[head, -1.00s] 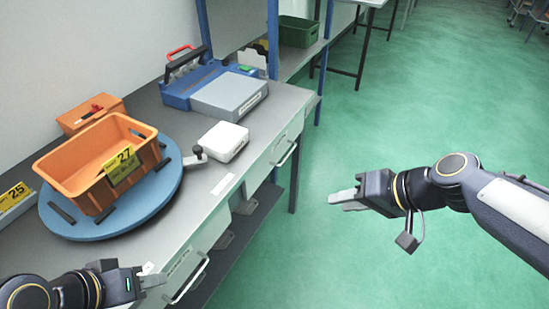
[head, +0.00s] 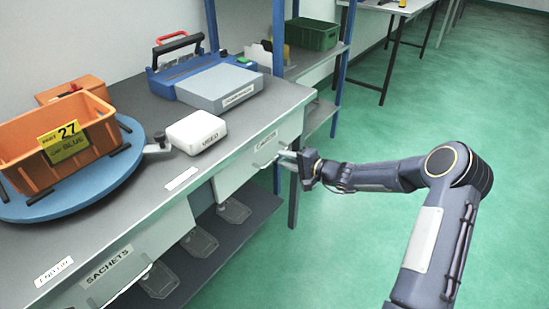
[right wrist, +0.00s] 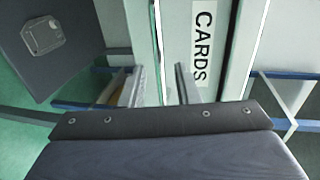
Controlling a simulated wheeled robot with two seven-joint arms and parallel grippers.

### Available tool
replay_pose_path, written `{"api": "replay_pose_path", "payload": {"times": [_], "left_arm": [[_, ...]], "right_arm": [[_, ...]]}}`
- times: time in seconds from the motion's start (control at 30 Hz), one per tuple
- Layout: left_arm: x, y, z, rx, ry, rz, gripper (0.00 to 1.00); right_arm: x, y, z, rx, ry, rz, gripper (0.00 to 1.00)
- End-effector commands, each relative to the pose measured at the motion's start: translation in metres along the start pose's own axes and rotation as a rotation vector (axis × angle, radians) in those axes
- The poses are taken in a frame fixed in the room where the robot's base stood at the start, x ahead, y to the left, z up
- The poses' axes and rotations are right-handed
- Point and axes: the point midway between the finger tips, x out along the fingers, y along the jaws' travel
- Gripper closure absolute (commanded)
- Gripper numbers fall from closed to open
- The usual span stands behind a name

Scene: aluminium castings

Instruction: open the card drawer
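The card drawer (head: 240,172) has a pale front under the bench top and looks shut. Its label reads CARDS in the right wrist view (right wrist: 202,42). Its bar handle (head: 266,160) is on the front, below the label. My right gripper (head: 286,157) is at the right end of this handle. In the right wrist view the two fingers of the right gripper (right wrist: 160,88) are apart, with a thin pale bar, apparently the handle, showing between them. I cannot tell whether either finger touches it. My left gripper is out of view.
The sachets drawer (head: 100,285) is nearer, at lower left. On the bench are an orange crate (head: 20,135) on a blue turntable (head: 95,195), a white box (head: 195,132) and a blue-grey device (head: 220,85). A lower shelf (head: 235,235) lies under the drawers. Green floor at right is clear.

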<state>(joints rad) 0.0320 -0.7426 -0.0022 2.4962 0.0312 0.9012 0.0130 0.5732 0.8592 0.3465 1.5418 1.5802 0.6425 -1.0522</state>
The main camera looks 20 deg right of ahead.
Motion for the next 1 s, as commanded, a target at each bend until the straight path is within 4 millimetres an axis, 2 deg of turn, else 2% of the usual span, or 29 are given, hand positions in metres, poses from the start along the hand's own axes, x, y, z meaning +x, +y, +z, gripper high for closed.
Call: {"api": "replay_pose_path", "payload": {"times": [0.1,0.3,0.63,0.83,0.87,1.0], "left_arm": [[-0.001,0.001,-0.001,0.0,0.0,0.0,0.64],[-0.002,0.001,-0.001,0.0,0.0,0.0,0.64],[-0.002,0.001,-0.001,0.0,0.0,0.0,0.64],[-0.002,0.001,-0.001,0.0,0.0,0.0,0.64],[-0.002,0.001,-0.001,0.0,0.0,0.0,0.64],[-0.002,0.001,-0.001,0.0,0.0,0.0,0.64]], "right_arm": [[0.02,0.0,0.001,0.001,-0.002,0.0,0.71],[0.041,0.0,0.001,0.001,-0.001,0.001,0.71],[0.045,0.0,0.0,0.0,-0.001,0.001,0.71],[0.045,0.0,0.0,0.0,-0.001,0.001,0.97],[0.045,0.0,0.0,0.0,-0.001,0.001,1.0],[0.045,0.0,0.001,0.0,-0.001,0.001,1.0]]}}
